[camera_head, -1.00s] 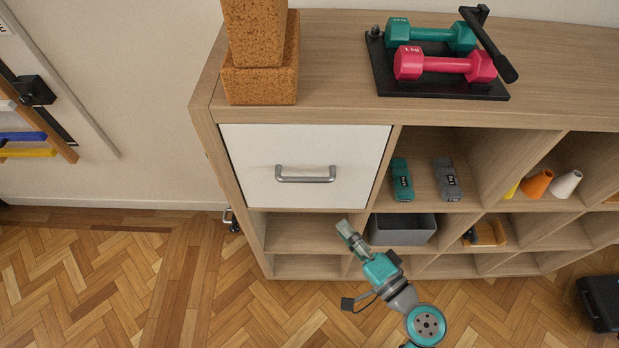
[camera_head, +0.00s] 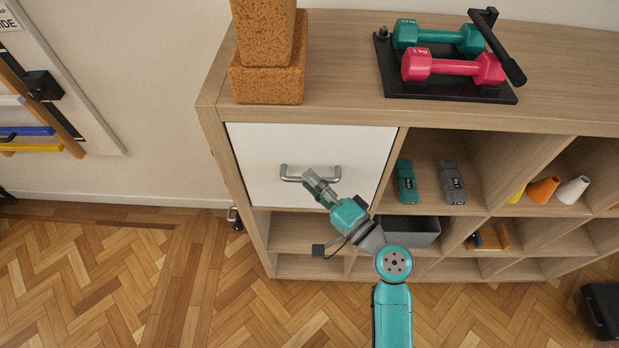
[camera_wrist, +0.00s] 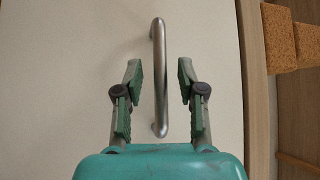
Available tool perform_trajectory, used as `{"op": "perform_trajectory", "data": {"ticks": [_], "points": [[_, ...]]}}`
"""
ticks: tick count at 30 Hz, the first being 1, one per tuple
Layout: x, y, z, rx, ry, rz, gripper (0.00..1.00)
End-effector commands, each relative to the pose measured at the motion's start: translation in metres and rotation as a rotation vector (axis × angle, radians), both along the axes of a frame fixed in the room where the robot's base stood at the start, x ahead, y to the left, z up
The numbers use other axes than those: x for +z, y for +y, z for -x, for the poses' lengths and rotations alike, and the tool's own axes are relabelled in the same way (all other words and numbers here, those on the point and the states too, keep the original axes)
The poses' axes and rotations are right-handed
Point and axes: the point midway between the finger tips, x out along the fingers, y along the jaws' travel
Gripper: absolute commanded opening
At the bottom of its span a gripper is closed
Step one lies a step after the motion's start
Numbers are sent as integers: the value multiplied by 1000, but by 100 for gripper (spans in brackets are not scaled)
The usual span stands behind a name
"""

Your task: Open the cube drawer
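The cube drawer (camera_head: 258,150) has a white front, flush in the upper left cell of the wooden shelf unit. Its grey metal bar handle (camera_head: 291,179) runs across the middle of the front. My gripper (camera_head: 308,178) is at the handle in the head view and covers part of its right half. In the wrist view the handle (camera_wrist: 160,75) stands between the two fingers of my gripper (camera_wrist: 160,85), with a gap on each side. The gripper is open and holds nothing. The white front (camera_wrist: 70,60) lies behind the handle.
Cork blocks (camera_head: 268,83) and a rack (camera_head: 450,92) with green and pink dumbbells stand on the shelf top (camera_head: 340,60). Open cells to the right hold small weights, cones and a grey bin (camera_head: 412,236). Parquet floor (camera_head: 120,290) in front is clear.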

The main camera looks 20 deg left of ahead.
Motion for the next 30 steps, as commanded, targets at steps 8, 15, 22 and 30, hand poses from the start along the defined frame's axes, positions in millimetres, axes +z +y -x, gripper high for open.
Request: {"op": "perform_trajectory", "data": {"ticks": [8, 15, 22, 30], "points": [[2, 12, -7, 0, -1, 0, 39], [2, 12, -7, -1, -1, 0, 32], [2, 12, -7, -1, -1, 0, 0], [2, 11, -5, -1, 1, 1, 0]]}}
